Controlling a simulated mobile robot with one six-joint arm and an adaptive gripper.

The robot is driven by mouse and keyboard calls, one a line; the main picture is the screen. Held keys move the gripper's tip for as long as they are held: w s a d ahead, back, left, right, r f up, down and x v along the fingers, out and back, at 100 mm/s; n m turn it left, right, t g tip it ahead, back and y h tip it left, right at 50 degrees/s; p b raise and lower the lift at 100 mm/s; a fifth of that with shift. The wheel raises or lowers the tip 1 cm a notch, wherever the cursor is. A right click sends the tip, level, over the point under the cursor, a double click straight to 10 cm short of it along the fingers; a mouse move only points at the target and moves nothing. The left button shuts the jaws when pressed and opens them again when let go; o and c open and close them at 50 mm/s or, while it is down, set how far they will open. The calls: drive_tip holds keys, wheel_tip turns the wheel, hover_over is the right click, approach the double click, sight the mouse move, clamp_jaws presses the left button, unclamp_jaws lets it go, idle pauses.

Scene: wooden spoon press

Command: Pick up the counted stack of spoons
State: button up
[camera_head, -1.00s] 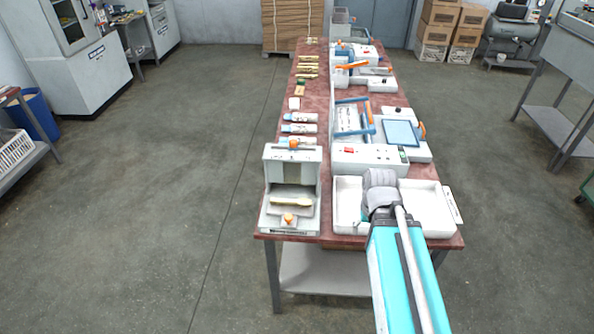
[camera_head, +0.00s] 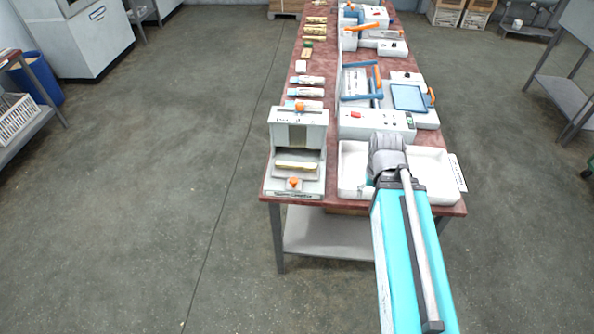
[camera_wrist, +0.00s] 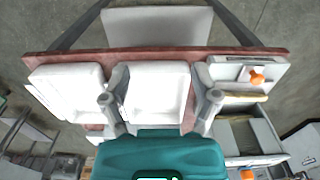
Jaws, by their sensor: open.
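The wooden spoons (camera_head: 297,165) lie as a pale stack in the slot of a white and grey box-shaped device (camera_head: 298,117) at the table's front left. I cannot make out their number. In the wrist view the stack (camera_wrist: 240,99) is a thin yellowish strip at right, partly hidden by the device. My gripper (camera_wrist: 160,98) is open and empty, its two grey fingers spread above the white trays. It is to the side of the spoons, apart from them.
White trays (camera_head: 352,178) lie under my gripper at the table's front right. An orange knob (camera_head: 294,183) sits on the device's front. A white unit (camera_head: 376,124) and a blue-framed plate (camera_head: 409,97) stand behind the trays. Small tubes and bundles line the table's left edge.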

idle(0.4)
drive_tip(key=shift+c, duration=1.4)
drive_tip(key=shift+d, duration=0.1)
